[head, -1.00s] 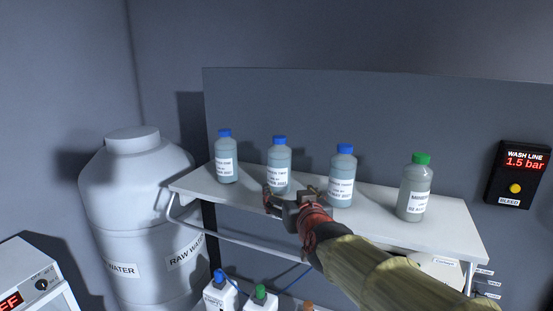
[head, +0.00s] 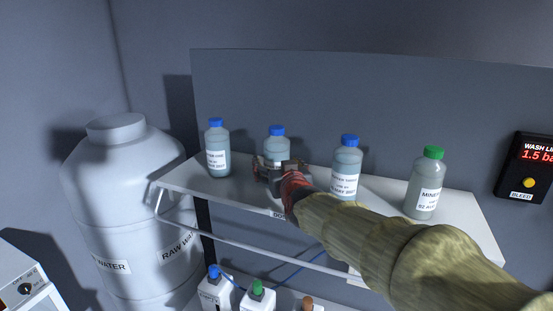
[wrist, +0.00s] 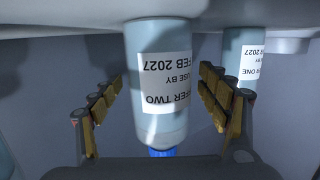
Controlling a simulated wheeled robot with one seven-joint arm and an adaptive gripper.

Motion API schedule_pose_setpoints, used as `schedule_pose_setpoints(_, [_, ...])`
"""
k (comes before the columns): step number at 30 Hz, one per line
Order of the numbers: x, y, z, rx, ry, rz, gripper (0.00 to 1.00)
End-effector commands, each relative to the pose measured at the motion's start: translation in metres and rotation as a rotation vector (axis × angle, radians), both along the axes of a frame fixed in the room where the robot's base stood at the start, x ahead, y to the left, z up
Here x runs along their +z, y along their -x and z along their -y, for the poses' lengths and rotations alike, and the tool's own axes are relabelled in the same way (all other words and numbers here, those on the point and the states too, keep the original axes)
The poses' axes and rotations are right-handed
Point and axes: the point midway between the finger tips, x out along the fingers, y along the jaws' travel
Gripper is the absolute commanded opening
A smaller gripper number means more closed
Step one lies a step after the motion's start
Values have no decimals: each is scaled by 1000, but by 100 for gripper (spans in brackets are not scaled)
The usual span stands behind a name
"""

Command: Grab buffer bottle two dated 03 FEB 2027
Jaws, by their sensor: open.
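The buffer two bottle (head: 277,144) is a blue-capped bottle standing on the white shelf, second from the left. In the wrist view the same bottle (wrist: 160,105) appears upside down, and its label reads "...FER TWO", "USE BY" and "FEB 2027"; the day is not legible. My gripper (head: 277,168) is in front of it in the head view and hides its lower part. In the wrist view my gripper (wrist: 158,105) is open, with one finger on each side of the bottle and gaps showing on both sides.
Buffer one (head: 217,148) stands to the left, buffer three (head: 346,167) close on the right, and a green-capped bottle (head: 427,184) farther right. A grey panel (head: 310,95) rises behind the shelf (head: 185,176). Capped containers (head: 257,298) stand below.

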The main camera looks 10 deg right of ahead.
Motion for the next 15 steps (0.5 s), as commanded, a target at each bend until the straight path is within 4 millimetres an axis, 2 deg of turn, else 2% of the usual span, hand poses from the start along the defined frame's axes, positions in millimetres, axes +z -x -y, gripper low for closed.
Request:
schedule_pose_setpoints(3, [-1, -7, 0, 0, -1, -1, 76])
schedule_pose_setpoints(10, [-2, -7, 0, 1, -1, 0, 76])
schedule_pose_setpoints(15, [-2, -7, 0, 1, -1, 0, 66])
